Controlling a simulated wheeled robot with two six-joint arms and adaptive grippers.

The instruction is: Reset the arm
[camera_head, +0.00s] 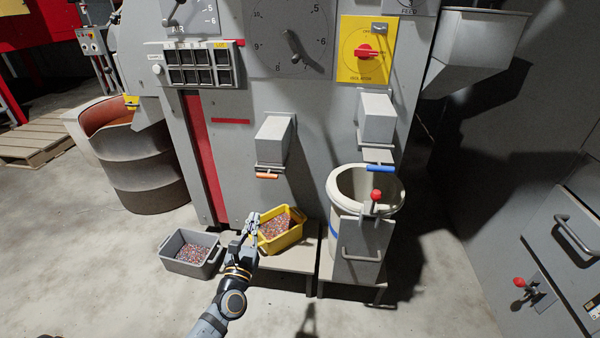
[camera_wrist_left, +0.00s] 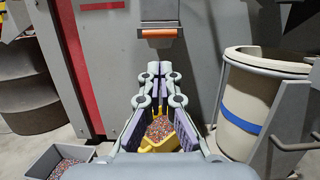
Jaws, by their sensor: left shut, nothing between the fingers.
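My left gripper (camera_head: 252,222) reaches in from the bottom of the head view and is at the left edge of the yellow bin (camera_head: 296,236). In the left wrist view the gripper (camera_wrist_left: 153,72) has its fingertips together with nothing between them. The yellow bin (camera_wrist_left: 184,134) holds mixed granules and shows behind and below the fingers, partly hidden by them. I cannot tell whether the gripper touches the bin. My right gripper is not in either view.
A grey bin (camera_head: 212,262) with granules stands on the floor at left. A cream bucket (camera_head: 396,222) with a blue band stands at right. The grey machine (camera_head: 255,100) rises behind, with an orange-handled chute (camera_head: 274,140). A rusty drum (camera_head: 140,165) stands far left.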

